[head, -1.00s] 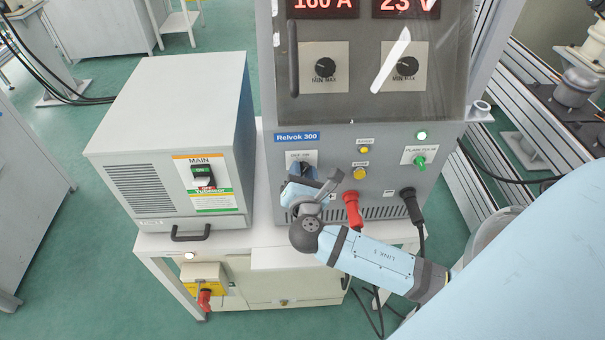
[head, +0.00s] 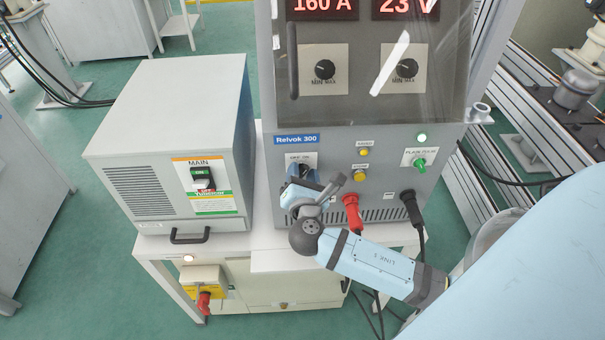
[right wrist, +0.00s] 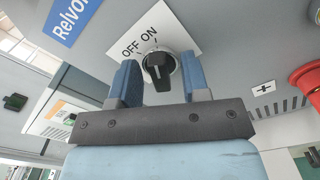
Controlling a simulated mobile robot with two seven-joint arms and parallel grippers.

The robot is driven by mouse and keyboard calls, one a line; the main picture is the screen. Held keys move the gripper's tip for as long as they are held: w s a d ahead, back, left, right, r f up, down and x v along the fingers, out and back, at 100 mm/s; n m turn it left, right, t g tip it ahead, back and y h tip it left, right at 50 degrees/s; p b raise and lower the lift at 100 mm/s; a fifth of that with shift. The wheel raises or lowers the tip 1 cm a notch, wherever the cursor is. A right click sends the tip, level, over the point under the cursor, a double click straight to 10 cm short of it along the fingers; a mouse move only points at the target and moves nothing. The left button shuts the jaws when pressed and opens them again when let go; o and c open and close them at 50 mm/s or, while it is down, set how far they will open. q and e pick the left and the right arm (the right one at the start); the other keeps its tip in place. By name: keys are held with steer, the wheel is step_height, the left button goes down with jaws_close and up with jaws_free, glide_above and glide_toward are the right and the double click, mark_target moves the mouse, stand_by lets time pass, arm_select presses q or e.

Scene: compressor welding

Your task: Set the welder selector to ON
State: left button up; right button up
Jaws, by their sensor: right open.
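The welder selector (right wrist: 158,70) is a black round knob with a raised grip bar, on a white plate marked OFF and ON in the right wrist view. A pale mark shows on the bar; which label it points to is hard to tell. My right gripper (right wrist: 159,80) is open, with one blue finger on each side of the knob and small gaps showing. In the head view my right gripper (head: 300,175) is in front of the selector plate (head: 301,158) and hides the knob. My left gripper is not in view.
The welder front (head: 385,150) carries yellow buttons, a green switch (head: 419,163), a red plug (head: 352,212) and a black plug (head: 411,207) right of the gripper. A grey box with a MAIN switch (head: 203,179) stands to the left. Both stand on a white table.

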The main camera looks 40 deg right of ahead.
steer(key=b+v, duration=0.2)
steer(key=v, duration=1.1)
steer(key=shift+s+a, duration=0.25)
steer(key=shift+s, duration=0.05)
steer(key=s+a+f+m+g+y+p, duration=0.2)
steer(key=s+f+m+y, duration=0.1)
steer(key=f+m+y, duration=0.3)
steer(key=s+a+f+m+g+y+p, duration=0.2)
steer(key=f+m+y, duration=0.4)
steer(key=f+m, duration=0.4)
steer(key=s+m, duration=0.1)
steer(key=m, duration=0.3)
steer(key=shift+s+a+f+m, duration=0.2)
steer(key=shift+s+a+m, duration=0.05)
steer(key=shift+m, duration=0.05)
